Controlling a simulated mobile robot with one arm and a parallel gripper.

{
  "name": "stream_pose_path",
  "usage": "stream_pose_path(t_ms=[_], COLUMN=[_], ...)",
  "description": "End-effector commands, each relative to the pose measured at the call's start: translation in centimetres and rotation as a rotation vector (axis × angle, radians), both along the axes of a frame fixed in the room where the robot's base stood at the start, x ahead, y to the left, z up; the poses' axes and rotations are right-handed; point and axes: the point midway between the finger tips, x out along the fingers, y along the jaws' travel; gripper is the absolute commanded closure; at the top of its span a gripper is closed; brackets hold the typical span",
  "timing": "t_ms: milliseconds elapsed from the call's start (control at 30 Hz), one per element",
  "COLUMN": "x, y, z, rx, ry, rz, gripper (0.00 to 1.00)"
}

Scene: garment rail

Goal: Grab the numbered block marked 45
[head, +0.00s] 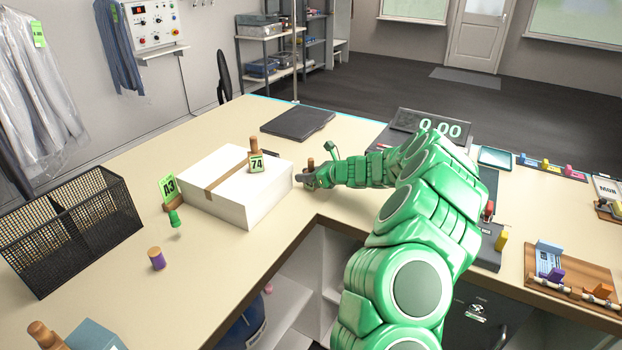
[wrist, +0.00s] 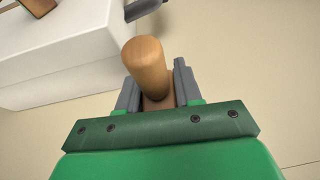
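My gripper (head: 311,177) is low over the counter, just right of the white box. In the wrist view its two grey fingers (wrist: 158,95) stand close against both sides of a round wooden peg (wrist: 147,62), and it looks shut on it. The peg's brown top also shows in the head view (head: 311,163). Any number on this piece is hidden, so I cannot read 45 anywhere. Another wooden block (head: 255,152), with a green tag reading 74, stands on the white box.
The white box (head: 215,208) with brown tape is close to my gripper's left. A dark flat pad (head: 300,122) lies behind.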

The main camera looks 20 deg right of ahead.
Motion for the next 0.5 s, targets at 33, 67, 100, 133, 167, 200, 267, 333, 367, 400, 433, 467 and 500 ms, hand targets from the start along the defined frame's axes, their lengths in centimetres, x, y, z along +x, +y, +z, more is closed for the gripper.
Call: stream_pose_path(t_ms=[33,67,100,133,167,200,267,333,367,400,433,467,500], x=[-0.01,-0.01,0.0,-0.01,-0.01,-0.02,-0.02,-0.01,-0.01,-0.01,-0.01,-0.01,-0.01], y=[-0.01,-0.01,-0.01,-0.02,-0.02,-0.02,-0.02,-0.02,-0.02,-0.02,-0.03,-0.03,-0.04], z=[0.0,0.0,0.0,0.01,0.01,0.0,0.0,0.0,0.0,0.05,0.12,0.25,0.47], rx=[0.0,0.0,0.0,0.0,0.0,0.0,0.0,0.0,0.0,0.0,0.0,0.0,0.001], ry=[0.0,0.0,0.0,0.0,0.0,0.0,0.0,0.0,0.0,0.0,0.0,0.0,-0.001], rz=[0.0,0.0,0.0,0.0,0.0,0.0,0.0,0.0,0.0,0.0,0.0,0.0,0.0], gripper=[0.76,0.8,0.87,0.91,0.96,0.96,0.96,0.96,0.96,0.96,0.96,0.96,0.96])
